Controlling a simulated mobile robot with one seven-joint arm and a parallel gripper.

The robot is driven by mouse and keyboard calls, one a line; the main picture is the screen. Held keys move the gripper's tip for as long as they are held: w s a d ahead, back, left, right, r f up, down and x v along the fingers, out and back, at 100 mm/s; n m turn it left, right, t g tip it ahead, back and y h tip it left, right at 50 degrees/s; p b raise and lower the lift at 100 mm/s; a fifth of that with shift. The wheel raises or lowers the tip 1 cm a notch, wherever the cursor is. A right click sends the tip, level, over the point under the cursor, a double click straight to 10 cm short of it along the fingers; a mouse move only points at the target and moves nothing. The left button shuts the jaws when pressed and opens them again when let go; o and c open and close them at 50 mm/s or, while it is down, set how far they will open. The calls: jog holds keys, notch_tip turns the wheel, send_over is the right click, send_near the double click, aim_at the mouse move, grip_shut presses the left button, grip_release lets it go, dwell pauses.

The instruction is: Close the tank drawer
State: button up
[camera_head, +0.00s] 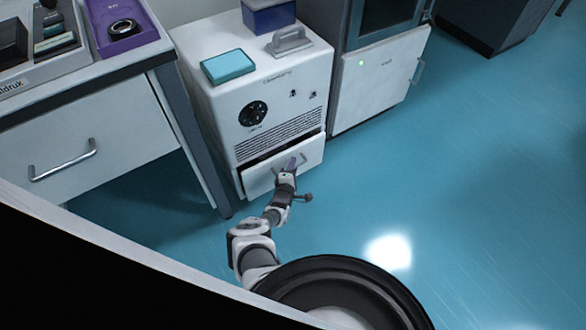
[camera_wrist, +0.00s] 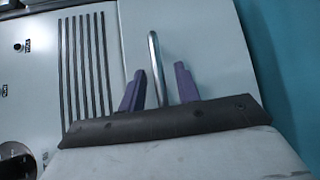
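The tank drawer (camera_head: 259,182) is the white drawer low on the front of a white cabinet unit (camera_head: 225,103). A dark gap along its top edge shows it is pulled out somewhat. Its front also fills the middle of the wrist view (camera_wrist: 205,45). A metal bar handle (camera_wrist: 155,62) stands on it. My gripper (camera_head: 290,164) is at the drawer front in the head view. In the wrist view, its two purple fingers (camera_wrist: 160,75) are apart, one on each side of the handle, with visible space between. The handle is mostly hidden by my gripper in the head view.
A desk with a closed drawer (camera_head: 85,150) stands at the left, its leg beside the cabinet. A teal box (camera_head: 228,66), a grey handled tool (camera_head: 289,43) and a blue box (camera_head: 268,16) sit on the cabinet. Another white cabinet (camera_head: 378,80) stands right. The blue floor is clear at right.

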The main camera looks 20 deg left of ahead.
jog(key=shift+c, duration=0.3)
grip_shut()
jog(key=w+a+b, duration=0.2)
jog(key=a, duration=0.1)
jog(key=shift+w+a, duration=0.1)
jog(key=shift+w, duration=0.1)
jog(key=shift+o, duration=0.3)
grip_release()
